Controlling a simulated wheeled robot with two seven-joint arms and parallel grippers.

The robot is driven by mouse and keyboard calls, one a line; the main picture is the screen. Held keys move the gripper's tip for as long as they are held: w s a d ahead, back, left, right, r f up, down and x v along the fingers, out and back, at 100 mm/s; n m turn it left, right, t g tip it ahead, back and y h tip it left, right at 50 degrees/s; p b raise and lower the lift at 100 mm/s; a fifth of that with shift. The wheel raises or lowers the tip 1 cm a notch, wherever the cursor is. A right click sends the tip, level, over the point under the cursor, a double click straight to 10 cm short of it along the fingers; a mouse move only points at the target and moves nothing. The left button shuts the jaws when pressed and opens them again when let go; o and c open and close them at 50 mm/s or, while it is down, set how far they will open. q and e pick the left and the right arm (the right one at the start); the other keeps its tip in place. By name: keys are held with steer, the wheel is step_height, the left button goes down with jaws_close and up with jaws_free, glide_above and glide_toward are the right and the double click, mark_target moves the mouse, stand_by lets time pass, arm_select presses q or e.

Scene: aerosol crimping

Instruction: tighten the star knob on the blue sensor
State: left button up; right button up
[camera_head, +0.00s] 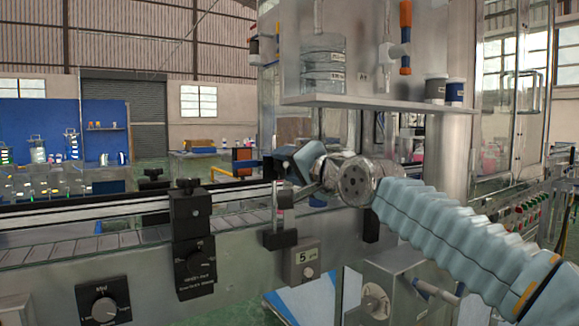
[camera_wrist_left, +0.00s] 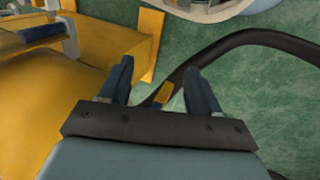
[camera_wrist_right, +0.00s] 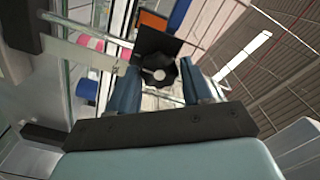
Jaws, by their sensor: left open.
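A black star knob (camera_wrist_right: 158,74) with a pale round centre shows in the right wrist view, between the fingertips of my right gripper (camera_wrist_right: 161,78). The fingers stand apart with the knob filling most of the gap; contact is unclear. A blue part (camera_wrist_right: 180,14), perhaps the blue sensor, shows beyond the knob beside an orange part. In the head view my right gripper (camera_head: 298,164) is at the conveyor's far side, and the knob cannot be made out. My left gripper (camera_wrist_left: 158,85) is open and empty above the green floor, outside the head view.
The conveyor (camera_head: 70,252) runs across the left, with black control boxes (camera_head: 192,240) on its front. An orange device (camera_head: 243,160) stands behind it. A shelf (camera_head: 375,103) with bottles hangs above my right arm. Yellow machinery (camera_wrist_left: 80,85) and a black cable (camera_wrist_left: 250,38) lie near my left gripper.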

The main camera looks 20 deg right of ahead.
steer(key=o, duration=0.3)
steer(key=shift+s+f, duration=0.1)
steer(key=shift+s, duration=0.35)
steer(key=s+b, duration=0.1)
steer(key=s, duration=0.3)
steer(key=s+d, duration=0.1)
steer(key=s, duration=0.3)
steer(key=s+d+b, duration=0.1)
steer(key=s, duration=0.3)
steer(key=shift+s+b, duration=0.3)
steer(key=shift+s, duration=0.1)
